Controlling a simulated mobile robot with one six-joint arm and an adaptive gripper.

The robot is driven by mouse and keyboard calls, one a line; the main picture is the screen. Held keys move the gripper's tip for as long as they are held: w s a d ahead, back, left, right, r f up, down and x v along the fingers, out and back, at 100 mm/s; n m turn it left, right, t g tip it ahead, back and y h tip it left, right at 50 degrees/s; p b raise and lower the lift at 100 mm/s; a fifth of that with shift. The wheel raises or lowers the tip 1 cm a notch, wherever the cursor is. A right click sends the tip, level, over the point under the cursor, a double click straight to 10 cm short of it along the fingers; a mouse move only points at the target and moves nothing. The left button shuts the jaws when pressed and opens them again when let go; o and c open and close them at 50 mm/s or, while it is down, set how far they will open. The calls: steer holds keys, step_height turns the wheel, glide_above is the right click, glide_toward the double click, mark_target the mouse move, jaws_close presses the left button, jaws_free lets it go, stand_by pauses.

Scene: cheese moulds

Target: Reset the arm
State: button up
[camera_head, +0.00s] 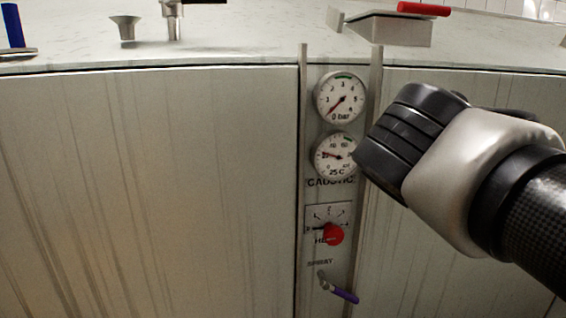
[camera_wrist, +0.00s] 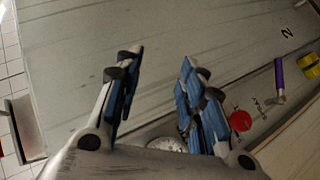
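My gripper (camera_wrist: 160,75) shows in the wrist view with its two blue-padded fingers apart and nothing between them. In the head view my arm comes in from the right, in front of the vat panel, and the fingers cannot be seen there. The wrist view looks along the panel. The red knob (camera_wrist: 240,120) lies to the right of the right finger, apart from it in the picture. A gauge (camera_wrist: 166,145) is partly hidden behind the gripper's base.
The panel holds a bar gauge (camera_head: 339,97), a temperature gauge (camera_head: 334,156), a red heat knob (camera_head: 333,234) and a purple-handled spray lever (camera_head: 343,294). The lever also shows in the wrist view (camera_wrist: 279,76). A red-handled lid (camera_head: 388,29) and a funnel-shaped fitting (camera_head: 126,28) stand on the vat top.

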steer(key=s+a+f+m+g+y+b, duration=0.2)
steer(key=s+f, duration=0.4)
steer(key=f, duration=0.6)
steer(key=s+a+f+m+g+y+b, duration=0.2)
steer(key=s+f, duration=0.5)
steer(key=f, duration=0.5)
steer(key=s+a+f+m+g+y+b, duration=0.1)
steer(key=s+f+b, duration=0.5)
steer(key=f, duration=0.6)
steer(key=a+m+y, duration=0.1)
steer(key=a+y, duration=0.1)
steer(key=a, duration=0.1)
steer(key=shift+s+a+f+m+g, duration=0.2)
steer(key=shift+s+f+m+g, duration=0.1)
steer(key=shift+g, duration=0.1)
